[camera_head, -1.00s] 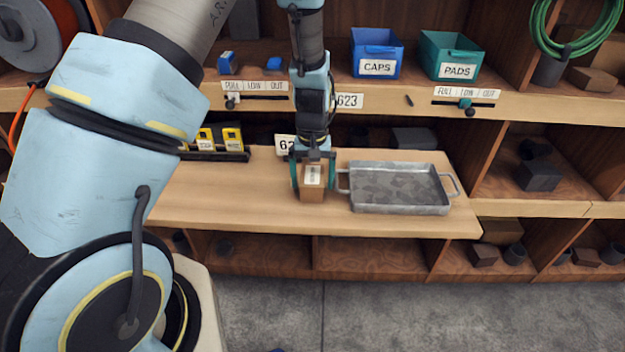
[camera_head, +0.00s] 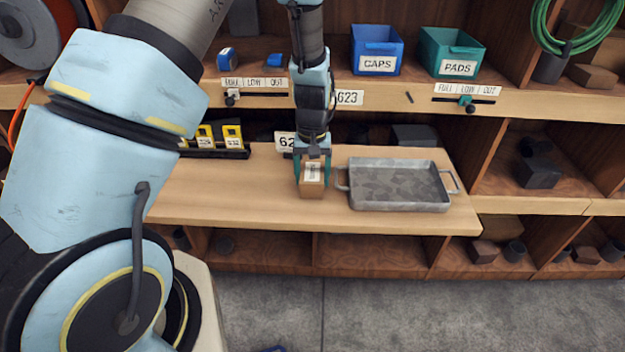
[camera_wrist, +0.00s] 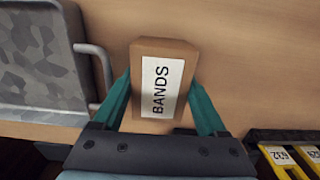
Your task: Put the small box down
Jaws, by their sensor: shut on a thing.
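The small box (camera_head: 312,186) is brown with a white label. In the wrist view the small box (camera_wrist: 160,82) shows the label BANDS. My gripper (camera_head: 312,178) is shut on it, one teal finger on each side, and the wrist view shows both fingers (camera_wrist: 163,100) against its sides. The box is over the wooden shelf board (camera_head: 230,200), left of the metal tray. I cannot tell whether its underside touches the board.
The grey metal tray (camera_head: 398,187) stands close to the right of the box, its handle near it. Yellow labelled blocks (camera_head: 232,136) stand at the back left. A blue CAPS bin (camera_head: 377,52) and a green PADS bin (camera_head: 450,55) sit above. The board's left part is clear.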

